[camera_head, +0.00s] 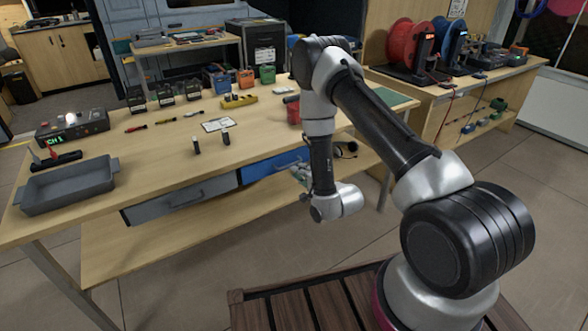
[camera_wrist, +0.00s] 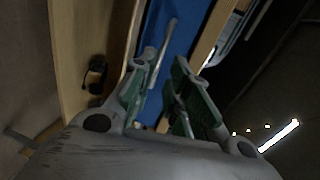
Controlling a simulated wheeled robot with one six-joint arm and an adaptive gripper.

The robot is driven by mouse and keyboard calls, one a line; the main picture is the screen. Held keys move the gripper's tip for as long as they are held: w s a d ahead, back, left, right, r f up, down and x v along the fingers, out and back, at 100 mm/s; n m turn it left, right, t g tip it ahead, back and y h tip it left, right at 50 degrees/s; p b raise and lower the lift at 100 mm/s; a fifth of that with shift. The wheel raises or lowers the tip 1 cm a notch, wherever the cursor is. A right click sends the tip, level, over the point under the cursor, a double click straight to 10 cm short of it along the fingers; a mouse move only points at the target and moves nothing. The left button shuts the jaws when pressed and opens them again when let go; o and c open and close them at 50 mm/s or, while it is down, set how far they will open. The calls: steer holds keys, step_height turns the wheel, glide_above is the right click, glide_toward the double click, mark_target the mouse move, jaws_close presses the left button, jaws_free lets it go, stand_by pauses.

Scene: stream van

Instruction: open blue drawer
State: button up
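The blue drawer (camera_head: 262,168) is under the workbench top, to the right of a grey drawer (camera_head: 170,203). Its front looks about level with the grey one, and my arm hides its right part. My gripper (camera_head: 299,174) is in front of the blue drawer, below the bench edge. In the wrist view the blue drawer front (camera_wrist: 186,38) lies ahead of my gripper (camera_wrist: 162,82). The two green-padded fingers are apart. The drawer's grey bar handle (camera_wrist: 169,32) runs down towards the gap between them. I cannot tell whether a finger touches it.
The workbench top (camera_head: 130,165) carries a grey tray (camera_head: 68,188), two small dark upright items and several battery-like boxes. A lower shelf (camera_head: 150,245) runs below the drawers; headphones (camera_head: 345,149) are on the right. The floor in front is clear.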

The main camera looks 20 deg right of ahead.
mark_target(289, 165)
steer(key=x, duration=0.7)
steer(key=shift+w+a+f, duration=0.1)
steer(key=shift+w+a, duration=0.05)
steer(key=shift+w, duration=0.2)
steer(key=shift+c, duration=0.4)
jaws_close()
